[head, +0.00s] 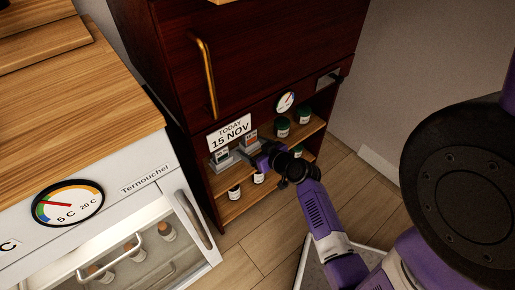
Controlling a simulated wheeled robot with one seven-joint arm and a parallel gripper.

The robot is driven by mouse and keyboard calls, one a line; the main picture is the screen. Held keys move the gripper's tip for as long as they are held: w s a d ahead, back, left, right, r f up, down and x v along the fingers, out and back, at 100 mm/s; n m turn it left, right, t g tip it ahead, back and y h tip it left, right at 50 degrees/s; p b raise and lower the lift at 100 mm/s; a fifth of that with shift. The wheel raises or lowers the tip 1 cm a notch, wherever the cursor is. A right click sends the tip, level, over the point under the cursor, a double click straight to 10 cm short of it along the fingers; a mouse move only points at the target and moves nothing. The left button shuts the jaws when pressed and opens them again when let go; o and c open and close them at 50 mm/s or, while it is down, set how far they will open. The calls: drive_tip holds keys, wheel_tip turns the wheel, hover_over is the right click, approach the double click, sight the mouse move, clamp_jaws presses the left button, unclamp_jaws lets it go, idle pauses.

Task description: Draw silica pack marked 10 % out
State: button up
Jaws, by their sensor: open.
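Two small packs sit in grey holders on the upper shelf of the dark red wooden cabinet, under the date sign. One is a grey-white pack (221,155) on the left, the other an orange-red pack (251,137) on the right. Their marks are too small to read, so I cannot tell which is marked 10 %. My gripper (259,160) is at the shelf front, just below and right of the orange-red pack. It is open; its fingers are small and partly hidden by the wrist. I cannot tell whether it touches anything.
The cabinet (270,50) has a brass handle (206,77), a date sign (229,133) reading "TODAY 15 NOV" and a dial (286,102). Green-lidded jars (282,127) stand right of my gripper, white-labelled bottles (234,192) below. A glass-fronted fridge (150,215) stands left.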

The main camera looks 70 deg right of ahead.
sight(252, 138)
drive_tip(key=d, duration=0.1)
drive_tip(key=d+f+b, duration=0.1)
drive_tip(key=d, duration=0.2)
drive_tip(key=shift+w+d+f, duration=0.15)
drive_tip(key=shift+d+f, duration=0.1)
drive_tip(key=shift+f, duration=0.05)
drive_tip(key=shift+w+d+b, duration=0.2)
drive_tip(key=shift+d+b, duration=0.05)
drive_tip(key=shift+b, duration=0.1)
drive_tip(key=b+x, duration=0.2)
drive_tip(key=x, duration=0.5)
drive_tip(key=shift+w+d, duration=0.1)
drive_tip(key=shift+w, duration=0.05)
drive_tip(key=c, duration=1.6)
drive_tip(key=shift+c, duration=0.2)
drive_tip(key=shift+r+p, duration=0.5)
drive_tip(key=shift+r, duration=0.3)
drive_tip(key=shift+r+p, duration=2.05)
drive_tip(key=shift+r, duration=0.5)
